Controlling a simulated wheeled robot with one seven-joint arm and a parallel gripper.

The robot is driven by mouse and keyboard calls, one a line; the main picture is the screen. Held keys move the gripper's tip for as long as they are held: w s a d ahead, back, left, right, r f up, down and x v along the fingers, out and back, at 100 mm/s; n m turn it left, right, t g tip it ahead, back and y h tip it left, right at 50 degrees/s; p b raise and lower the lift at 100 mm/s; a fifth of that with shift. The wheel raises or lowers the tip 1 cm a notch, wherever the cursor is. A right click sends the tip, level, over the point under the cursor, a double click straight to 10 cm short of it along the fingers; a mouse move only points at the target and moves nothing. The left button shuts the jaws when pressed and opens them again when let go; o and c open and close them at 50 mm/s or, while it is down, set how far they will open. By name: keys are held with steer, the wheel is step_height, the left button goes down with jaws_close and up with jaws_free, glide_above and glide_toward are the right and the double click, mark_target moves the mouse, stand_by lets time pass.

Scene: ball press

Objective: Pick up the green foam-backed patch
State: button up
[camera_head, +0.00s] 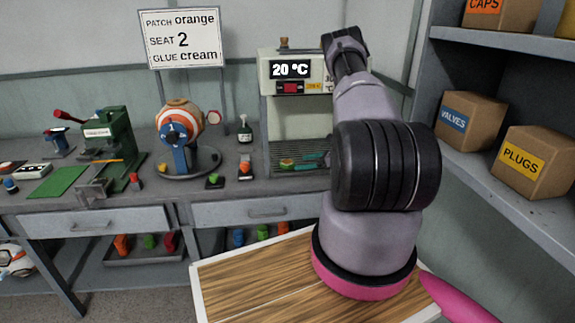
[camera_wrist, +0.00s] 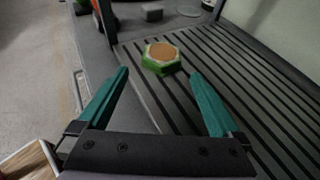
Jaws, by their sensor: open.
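The green patch (camera_wrist: 161,58) is six-sided, with a green rim and a tan-orange top face. It lies flat on a dark slatted rack (camera_wrist: 245,95). In the head view the patch (camera_head: 287,163) sits inside the grey cabinet with the 20 °C display. My gripper (camera_wrist: 159,75) has teal fingers, spread apart and empty. The patch lies just beyond the fingertips, roughly centred between them, and the fingers appear not to touch it. In the head view my gripper (camera_head: 313,160) reaches into the cabinet from the right, mostly hidden behind my arm.
The cabinet (camera_head: 277,75) has side walls and a top around the rack. A sign (camera_head: 182,39) reads patch orange, seat 2, glue cream.

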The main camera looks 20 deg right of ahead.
mark_target(290, 162)
steer(key=shift+w+r+x, duration=0.1)
steer(key=shift+r+x, duration=0.05)
steer(key=shift+x, duration=1.2)
steer(key=shift+w+r+x, duration=0.1)
steer(key=shift+r+x, duration=0.05)
steer(key=shift+x, duration=1.15)
steer(key=c, duration=1.3)
